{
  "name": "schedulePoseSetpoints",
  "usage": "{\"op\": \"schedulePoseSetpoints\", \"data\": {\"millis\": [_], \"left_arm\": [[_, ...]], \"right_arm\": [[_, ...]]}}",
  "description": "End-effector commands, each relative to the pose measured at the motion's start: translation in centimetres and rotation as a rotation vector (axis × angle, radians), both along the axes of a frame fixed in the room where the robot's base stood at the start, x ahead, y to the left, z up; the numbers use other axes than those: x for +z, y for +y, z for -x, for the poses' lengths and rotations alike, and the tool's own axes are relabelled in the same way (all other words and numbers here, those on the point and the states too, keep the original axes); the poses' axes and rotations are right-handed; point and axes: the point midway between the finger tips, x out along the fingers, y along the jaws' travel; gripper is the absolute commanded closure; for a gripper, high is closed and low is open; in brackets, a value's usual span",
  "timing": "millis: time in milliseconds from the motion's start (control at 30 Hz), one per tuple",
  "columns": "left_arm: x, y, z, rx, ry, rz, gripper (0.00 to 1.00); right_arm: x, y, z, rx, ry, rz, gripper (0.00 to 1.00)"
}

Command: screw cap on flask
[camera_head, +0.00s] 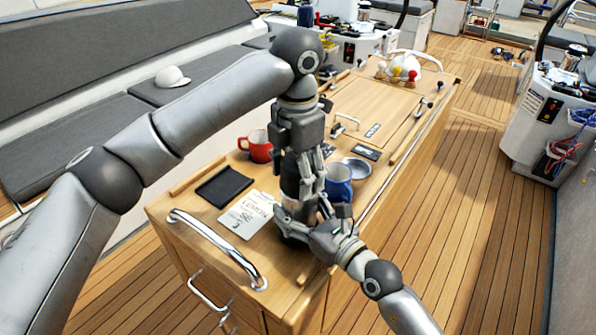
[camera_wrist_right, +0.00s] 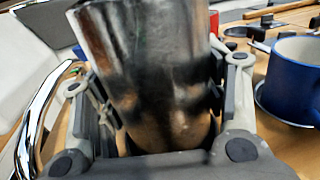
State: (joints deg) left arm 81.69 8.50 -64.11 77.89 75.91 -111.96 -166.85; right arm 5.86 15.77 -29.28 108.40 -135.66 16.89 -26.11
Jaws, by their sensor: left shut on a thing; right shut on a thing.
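The flask (camera_wrist_right: 160,75) is a dark, shiny cylinder that fills the middle of the right wrist view. My right gripper (camera_wrist_right: 160,118) is shut on it, with a finger on each side. In the head view the flask (camera_head: 290,180) stands near the front end of the wooden table, mostly hidden by my grippers. My right gripper (camera_head: 302,217) reaches its lower part from the right. My left gripper (camera_head: 304,168) points down directly above, shut at the flask's top. The cap is hidden there, so I cannot tell how it sits on the flask.
A blue mug (camera_head: 338,183) stands close right of the grippers, near a metal dish (camera_head: 357,168). A red mug (camera_head: 257,146) is behind left. A black tray (camera_head: 223,187) and a lemon-labelled card (camera_head: 247,214) lie left. A chrome rail (camera_head: 215,243) edges the table.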

Motion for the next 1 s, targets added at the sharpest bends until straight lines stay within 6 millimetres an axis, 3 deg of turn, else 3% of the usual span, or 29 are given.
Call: {"op": "schedulePoseSetpoints", "data": {"millis": [333, 367, 500, 867, 1000], "left_arm": [[0.1, 0.1, -0.1, -0.021, -0.005, 0.001, 0.64], [0.1, 0.0, -0.2, -0.021, -0.005, 0.001, 0.34], [0.1, 0.0, -0.1, -0.021, -0.003, 0.001, 0.16], [0.1, 0.0, 0.0, -0.022, -0.001, 0.001, 0.15], [1.1, -0.1, 0.0, -0.022, -0.002, 0.002, 0.15]], "right_arm": [[-0.1, 0.1, 0.1, 0.003, 0.002, 0.003, 1.0], [-0.1, 0.1, 0.1, 0.003, 0.002, 0.003, 1.0], [-0.1, 0.1, 0.1, 0.003, 0.003, 0.003, 1.0], [-0.1, 0.1, 0.1, 0.002, 0.003, 0.001, 1.0], [-0.1, 0.1, 0.0, 0.002, 0.003, 0.001, 1.0]]}}
